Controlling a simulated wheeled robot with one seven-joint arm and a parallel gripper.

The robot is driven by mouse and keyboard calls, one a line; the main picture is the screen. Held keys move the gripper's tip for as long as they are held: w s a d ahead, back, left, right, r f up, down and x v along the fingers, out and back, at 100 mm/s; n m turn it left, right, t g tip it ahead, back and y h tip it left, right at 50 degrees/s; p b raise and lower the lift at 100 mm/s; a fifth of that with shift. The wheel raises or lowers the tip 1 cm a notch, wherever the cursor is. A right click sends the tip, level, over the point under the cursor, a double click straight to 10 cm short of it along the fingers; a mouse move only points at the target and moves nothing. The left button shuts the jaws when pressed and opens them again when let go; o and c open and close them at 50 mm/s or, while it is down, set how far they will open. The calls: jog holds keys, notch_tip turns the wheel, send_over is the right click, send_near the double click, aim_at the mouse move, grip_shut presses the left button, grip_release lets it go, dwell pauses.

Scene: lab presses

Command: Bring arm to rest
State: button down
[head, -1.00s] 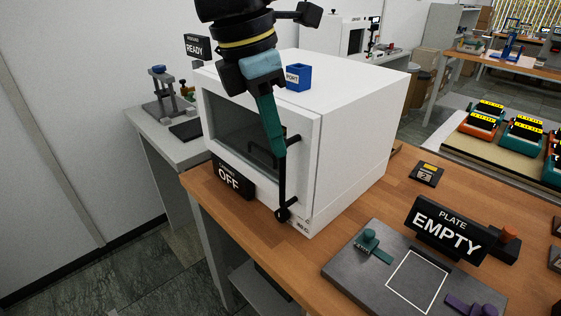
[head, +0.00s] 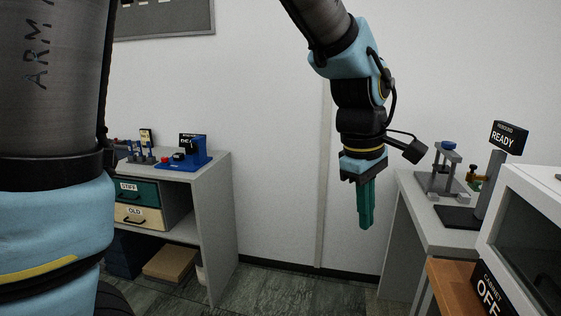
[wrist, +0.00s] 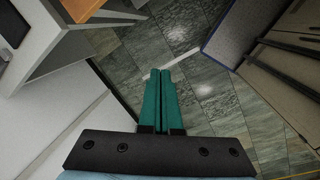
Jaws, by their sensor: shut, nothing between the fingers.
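My gripper (head: 366,205) hangs from my arm in the middle right of the head view, its green fingers pointing down. It is in front of the white wall, apart from the benches on both sides. In the wrist view its two green fingers (wrist: 164,85) lie together with nothing between them, over the tiled floor.
At left a grey shelf unit (head: 222,220) holds drawers. Open floor (head: 290,290) lies between.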

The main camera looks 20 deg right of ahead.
jog(key=w+a+f+m+t, duration=0.1)
jog(key=w+a+f, duration=0.1)
jog(key=w+a, duration=0.55)
jog(key=w+a+f+m, duration=0.2)
jog(key=w+a, duration=0.3)
jog(key=a, duration=0.6)
jog(key=a+f+m+y, duration=0.1)
jog(key=a+f, duration=0.3)
jog(key=a, duration=1.3)
jog(key=shift+m+t+y, duration=0.3)
jog(key=shift+m+y, duration=0.1)
jog(key=shift+m, duration=0.4)
